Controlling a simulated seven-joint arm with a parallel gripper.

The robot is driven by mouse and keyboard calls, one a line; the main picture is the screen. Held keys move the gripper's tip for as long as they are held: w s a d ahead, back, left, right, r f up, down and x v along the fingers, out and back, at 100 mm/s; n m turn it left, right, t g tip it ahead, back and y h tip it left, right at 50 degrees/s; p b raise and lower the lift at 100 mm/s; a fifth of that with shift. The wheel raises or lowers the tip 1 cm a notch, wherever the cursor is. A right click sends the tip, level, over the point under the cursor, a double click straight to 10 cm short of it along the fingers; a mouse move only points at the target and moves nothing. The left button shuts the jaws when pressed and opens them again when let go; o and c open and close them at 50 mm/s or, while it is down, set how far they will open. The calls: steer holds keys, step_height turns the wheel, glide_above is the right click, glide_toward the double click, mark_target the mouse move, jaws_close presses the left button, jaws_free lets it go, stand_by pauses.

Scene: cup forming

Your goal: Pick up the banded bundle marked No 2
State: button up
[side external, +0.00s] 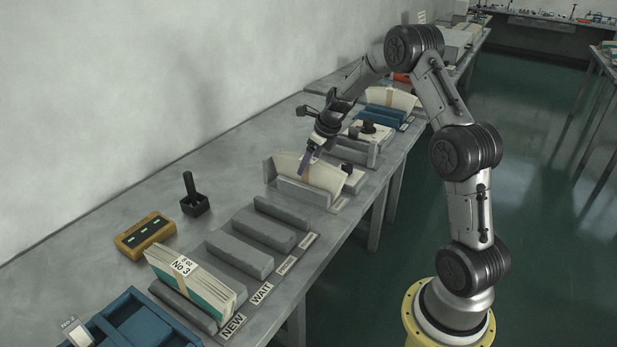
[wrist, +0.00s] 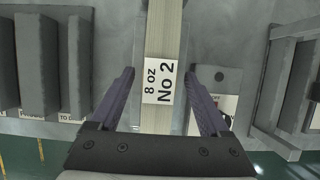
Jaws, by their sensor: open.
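The banded bundle marked No 2 shows in the wrist view as a stack of pale sheets seen edge-on, with a white label (wrist: 158,82) reading "8 oz No 2". In the side view the pale fan-shaped bundle (side external: 325,175) stands upright in a grey holder, with a tan band around it. My gripper (wrist: 170,80) is open, with one purple finger on each side of the bundle in the wrist view. In the side view my gripper (side external: 304,170) is at the bundle's top edge. I cannot tell whether the fingers touch it.
A bundle marked No 3 (side external: 200,282) stands in the slot labelled NEW. Empty grey slots (side external: 240,253) lie between the two bundles. A blue tray (side external: 135,318), a yellow timer box (side external: 145,236) and a black holder (side external: 194,203) are near. Another pale bundle (side external: 390,98) stands farther back.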

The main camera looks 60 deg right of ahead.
steer(key=shift+x, duration=1.75)
steer(key=shift+w, duration=0.2)
steer(key=shift+r, duration=0.1)
jaws_close()
steer(key=shift+r, duration=0.15)
